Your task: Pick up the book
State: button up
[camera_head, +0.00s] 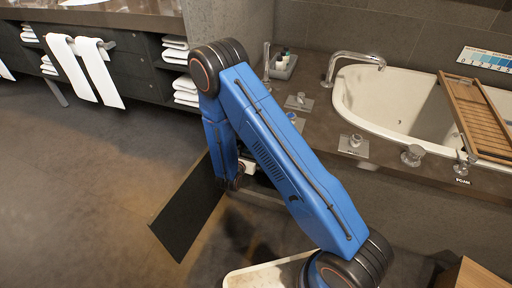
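I cannot make out a book for certain. My blue arm crosses the middle of the picture and may hide things behind it. Its end bends down in front of the tub surround, low near the floor. My gripper is mostly hidden behind my own arm links, so its fingers and anything between them cannot be made out. A small white shape (247,166) shows beside the wrist, partly covered; I cannot tell what it is. A dark flat rectangular panel (188,215) lies at floor level just left of and below the wrist.
A white bathtub (352,96) with a tap (347,57) and wooden rack (474,112) is at right. A tray with bottles (281,66) stands on its surround. A blue-white chart (485,59) is by the wall. Vanity shelves hold towels (184,90). Floor at left (75,190) is clear.

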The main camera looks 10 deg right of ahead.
jog(key=shift+r+x, duration=0.15)
jog(key=shift+x, duration=1.25)
jog(key=shift+r+x, duration=0.15)
jog(key=shift+x, duration=1.3)
jog(key=shift+w+r, duration=0.1)
jog(key=c, duration=1.2)
